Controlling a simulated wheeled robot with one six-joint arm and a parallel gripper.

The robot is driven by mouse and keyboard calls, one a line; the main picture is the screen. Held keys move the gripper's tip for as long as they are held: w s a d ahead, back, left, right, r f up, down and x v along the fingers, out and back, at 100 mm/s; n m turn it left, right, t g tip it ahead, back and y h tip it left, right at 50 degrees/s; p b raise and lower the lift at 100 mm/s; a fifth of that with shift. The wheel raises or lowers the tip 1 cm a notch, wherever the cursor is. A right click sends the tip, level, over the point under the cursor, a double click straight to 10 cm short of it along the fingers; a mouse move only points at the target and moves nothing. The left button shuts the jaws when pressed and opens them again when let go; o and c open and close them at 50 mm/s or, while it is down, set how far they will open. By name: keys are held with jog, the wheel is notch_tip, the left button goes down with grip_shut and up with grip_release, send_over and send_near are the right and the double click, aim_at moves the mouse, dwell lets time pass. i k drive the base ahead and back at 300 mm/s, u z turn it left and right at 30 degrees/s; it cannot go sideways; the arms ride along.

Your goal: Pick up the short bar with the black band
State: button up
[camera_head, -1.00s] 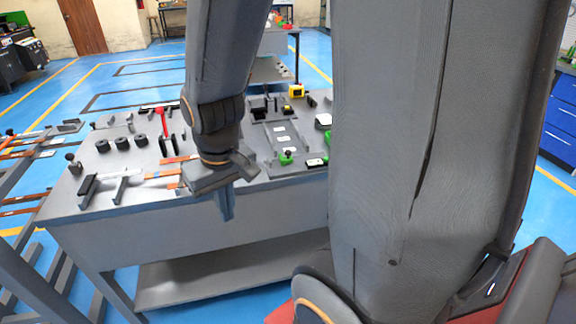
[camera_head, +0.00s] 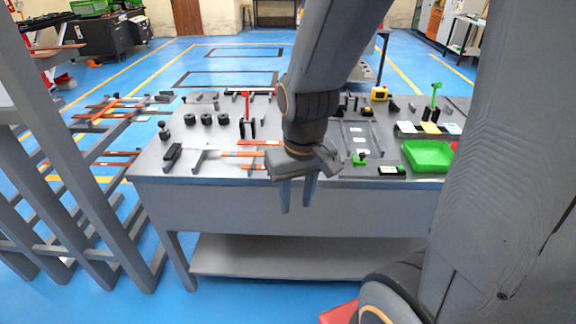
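Several copper-coloured bars lie on the grey workbench (camera_head: 225,180), left of my arm. One bar (camera_head: 240,154) rests on grey supports, another (camera_head: 250,167) lies nearer the front edge, and a third (camera_head: 258,142) lies behind. They are too small for me to tell which is short or has a black band, and my gripper's housing may hide their right ends. My gripper (camera_head: 298,195) points down in front of the bench's front edge, to the right of these bars. Its two fingers are apart, with nothing between them.
A grey rack (camera_head: 97,245) with more copper bars (camera_head: 118,105) stands at the left, close to the bench. Black rollers (camera_head: 207,119) and a red-handled tool (camera_head: 246,105) stand on the bench. A green tray (camera_head: 428,155) is at the right.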

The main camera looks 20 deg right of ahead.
aim_at(253, 167)
jog(key=z, duration=0.45)
jog(key=k, duration=1.1)
jog(key=u, duration=0.35)
jog(key=i, duration=1.4)
jog(key=z, duration=0.95)
jog(key=i, duration=0.25)
jog(key=z, duration=0.15)
